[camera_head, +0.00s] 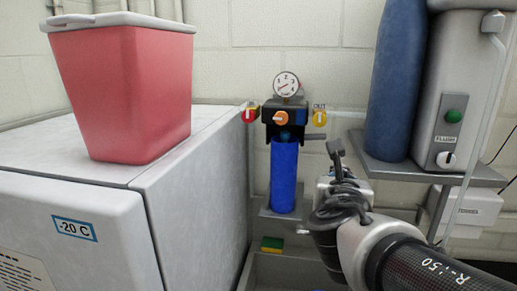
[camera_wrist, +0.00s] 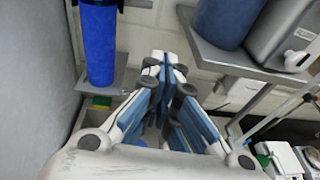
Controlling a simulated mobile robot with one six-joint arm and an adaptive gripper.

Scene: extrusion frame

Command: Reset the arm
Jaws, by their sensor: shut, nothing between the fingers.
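My gripper (camera_wrist: 165,65) shows in the wrist view with its blue-padded fingers together at the tips and nothing between them. It points toward the pale block wall, right of the blue filter housing (camera_wrist: 98,45) and below the grey shelf. In the head view my arm (camera_head: 400,262) enters from the lower right, with black cables looped around the wrist. The fingers cannot be made out clearly there. The same blue filter housing (camera_head: 284,178) hangs on the wall left of my wrist, apart from it, under a round gauge (camera_head: 286,84).
A grey -20 C cabinet (camera_head: 75,230) fills the left, with a red bin (camera_head: 125,90) on top. A shelf (camera_head: 430,172) at right bears a dark blue cylinder (camera_head: 396,80) and a grey FLUSH unit (camera_head: 460,90). A yellow-green sponge (camera_head: 272,244) lies low near the basin.

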